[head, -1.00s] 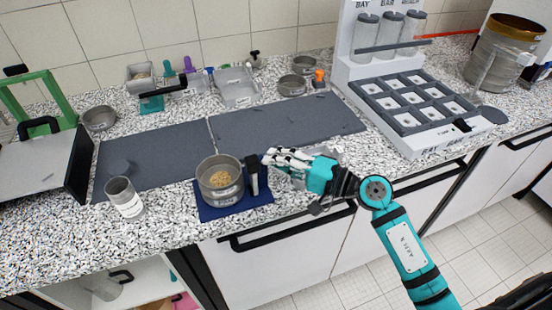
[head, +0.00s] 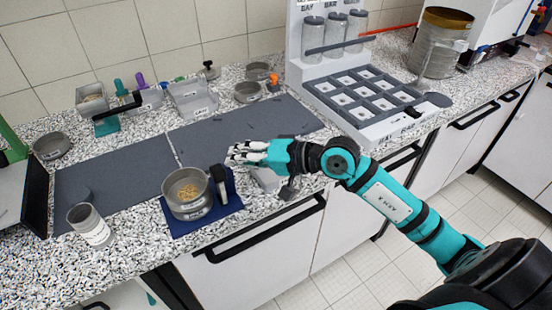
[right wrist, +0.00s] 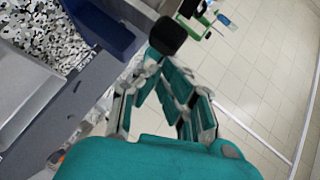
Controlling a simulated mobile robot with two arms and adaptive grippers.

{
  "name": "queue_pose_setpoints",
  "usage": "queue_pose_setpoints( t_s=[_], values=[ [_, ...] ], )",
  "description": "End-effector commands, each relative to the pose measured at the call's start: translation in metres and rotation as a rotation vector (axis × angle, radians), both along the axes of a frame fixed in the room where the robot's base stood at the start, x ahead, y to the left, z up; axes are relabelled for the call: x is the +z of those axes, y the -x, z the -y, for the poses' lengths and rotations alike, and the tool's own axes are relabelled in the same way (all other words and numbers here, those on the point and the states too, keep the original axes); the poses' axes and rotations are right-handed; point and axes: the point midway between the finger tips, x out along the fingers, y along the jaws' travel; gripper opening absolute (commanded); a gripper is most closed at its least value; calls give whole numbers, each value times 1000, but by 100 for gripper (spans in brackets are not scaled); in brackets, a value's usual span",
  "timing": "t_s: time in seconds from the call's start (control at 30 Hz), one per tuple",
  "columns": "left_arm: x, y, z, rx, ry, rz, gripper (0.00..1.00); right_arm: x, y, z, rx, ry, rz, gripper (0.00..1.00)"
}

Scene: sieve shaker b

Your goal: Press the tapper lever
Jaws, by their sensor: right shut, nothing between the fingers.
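A round metal pan (head: 188,190) holding tan grains stands on a blue mat (head: 205,217) near the counter's front edge. An upright black piece (head: 221,180) stands at its right side. A black block (right wrist: 168,35) shows just beyond my fingertips in the right wrist view. No part is marked as the tapper lever, so I cannot tell for sure which it is. My right gripper (head: 235,153) is shut and empty, a little above and to the right of the pan and the black piece. I cannot tell if it touches anything. My left gripper is not in view.
A white rack (head: 365,132) with jars and a grid of cups stands at right. A metal cylinder (head: 437,55) with a brown top stands beyond it. A metal cup (head: 90,225) stands at left. Dark mats (head: 110,165) cover the middle counter. Bins and small dishes line the back.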

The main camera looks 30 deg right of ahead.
Motion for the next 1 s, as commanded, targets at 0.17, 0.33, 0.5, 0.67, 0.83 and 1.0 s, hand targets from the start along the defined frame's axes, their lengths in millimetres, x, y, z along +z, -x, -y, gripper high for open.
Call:
queue_pose_setpoints(
  t_s=[0.17, 0.33, 0.5, 0.67, 0.83, 1.0],
  values=[
    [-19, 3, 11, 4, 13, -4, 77, 6, 5, 19, -3, 8, 1, 0],
    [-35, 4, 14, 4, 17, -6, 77, 14, 27, 40, -3, 8, 0, 0],
    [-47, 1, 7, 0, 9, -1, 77, 23, 46, 57, -2, 6, 0, 0],
    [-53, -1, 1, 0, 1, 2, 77, 31, 56, 69, -3, 2, 1, 0],
    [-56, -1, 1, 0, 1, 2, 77, 35, 62, 74, -2, 3, 2, 0],
    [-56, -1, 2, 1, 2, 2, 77, 37, 64, 75, -1, 2, 1, 0]
  ],
)
